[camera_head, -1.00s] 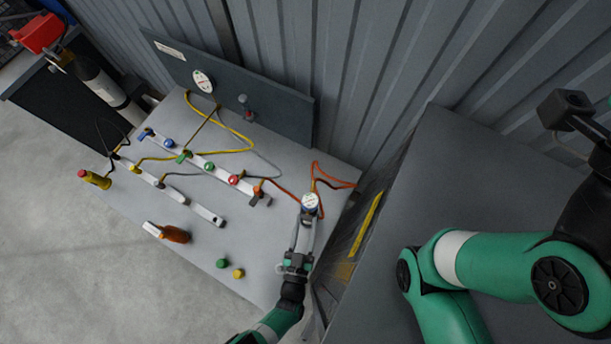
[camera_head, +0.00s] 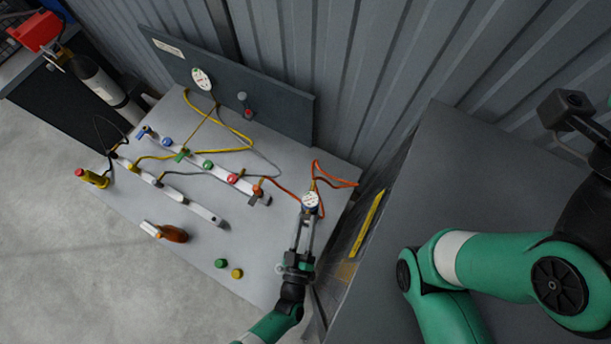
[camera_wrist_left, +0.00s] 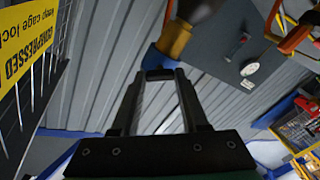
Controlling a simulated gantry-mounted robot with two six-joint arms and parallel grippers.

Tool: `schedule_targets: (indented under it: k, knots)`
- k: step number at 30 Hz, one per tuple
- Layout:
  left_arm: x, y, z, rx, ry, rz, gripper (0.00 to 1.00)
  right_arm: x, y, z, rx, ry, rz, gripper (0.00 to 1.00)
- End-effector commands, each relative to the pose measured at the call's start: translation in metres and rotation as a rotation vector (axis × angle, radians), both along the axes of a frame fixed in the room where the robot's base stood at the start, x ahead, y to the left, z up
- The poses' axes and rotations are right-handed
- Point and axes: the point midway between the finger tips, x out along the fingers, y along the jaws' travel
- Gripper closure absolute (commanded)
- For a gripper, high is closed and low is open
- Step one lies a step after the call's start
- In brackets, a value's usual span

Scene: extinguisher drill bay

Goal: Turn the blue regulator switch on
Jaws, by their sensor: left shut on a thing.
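A blue round knob (camera_head: 167,142) sits on the upper white bar on the grey table at the left, with a small blue lever (camera_head: 144,132) at that bar's far left end. I cannot tell which is the regulator switch. My left gripper (camera_head: 308,214) is far from both, at the table's right side. Its fingertips are at a white-faced round gauge (camera_head: 310,201) with orange hoses, and it appears shut on this gauge's body. In the left wrist view the fingers (camera_wrist_left: 160,75) come together at a dark bar, below an orange-brown cylinder (camera_wrist_left: 175,38). The right gripper is not in view.
Green (camera_head: 208,164) and red (camera_head: 233,177) knobs share the upper bar. Yellow and grey hoses cross the table. A dark panel (camera_head: 275,98) stands behind.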

Motion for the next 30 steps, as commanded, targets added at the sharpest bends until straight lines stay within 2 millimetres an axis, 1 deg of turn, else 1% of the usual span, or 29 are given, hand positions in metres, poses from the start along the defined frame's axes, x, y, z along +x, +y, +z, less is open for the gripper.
schedule_targets:
  k: [9,10,15,27,30]
  knots:
    - [-0.0004,0.0003,-0.001,0.0,0.004,0.0,1.0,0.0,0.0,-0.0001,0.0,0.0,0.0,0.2]
    - [-0.0004,0.0002,-0.0011,0.0,0.004,0.0,0.54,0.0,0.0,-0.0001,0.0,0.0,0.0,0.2]
    - [-0.0003,0.0002,-0.0008,-0.001,0.002,0.0,0.25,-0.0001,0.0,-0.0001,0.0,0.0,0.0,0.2]
    - [0.0,0.0,-0.0002,-0.001,0.001,-0.001,0.25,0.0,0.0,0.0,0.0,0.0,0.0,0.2]
    - [-0.0028,0.0,-0.0001,-0.001,0.002,-0.001,0.25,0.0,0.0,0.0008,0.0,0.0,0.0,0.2]
